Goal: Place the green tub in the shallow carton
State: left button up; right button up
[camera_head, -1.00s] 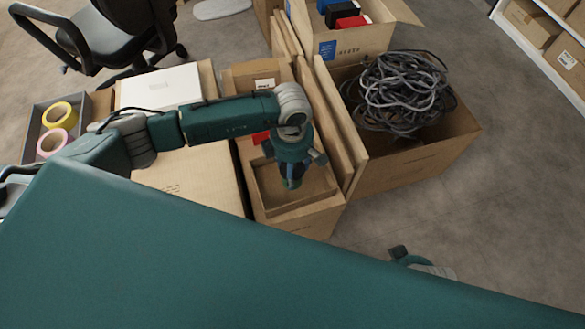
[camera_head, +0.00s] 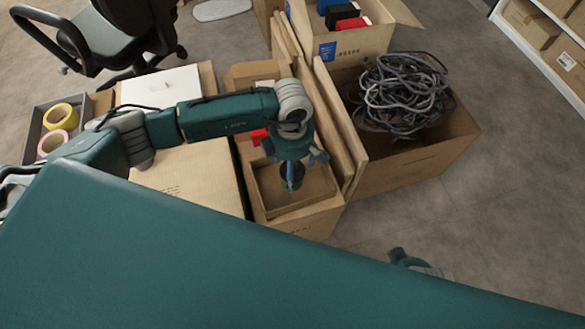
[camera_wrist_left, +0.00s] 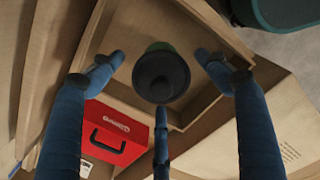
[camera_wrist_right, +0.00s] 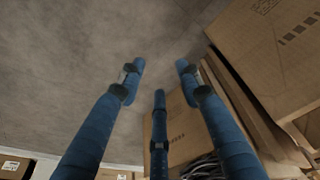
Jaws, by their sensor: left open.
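The green tub (camera_wrist_left: 161,76) has a dark round lid and a little green showing at its edge. In the head view it (camera_head: 292,183) is mostly hidden under my left gripper. It appears inside the shallow carton (camera_head: 315,205), whose tan walls surround it; I cannot tell exactly how it rests. My left gripper (camera_wrist_left: 160,62) points down over the tub, with its blue fingers spread apart around the lid. My right gripper (camera_wrist_right: 160,70) has its fingers apart with nothing between them, above bare floor and away from the carton.
A red case (camera_wrist_left: 115,135) lies beside the tub's carton area. A carton of tangled cables (camera_head: 420,165) stands at the right, with upright cardboard panels (camera_head: 340,130) between. A closed carton (camera_head: 195,175) is at the left. Floor at the right is clear.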

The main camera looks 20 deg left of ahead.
pick_arm(q)
notch_tip(320, 180, up, 11)
jog(key=shift+f+p, duration=0.2)
jog(key=shift+p, duration=0.4)
pick_arm(e)
jog(key=f, duration=0.2)
jog(key=s+f, duration=0.1)
jog(key=f, duration=0.2)
jog(key=shift+s, duration=0.2)
pick_arm(q)
jog(key=shift+s+f, duration=0.1)
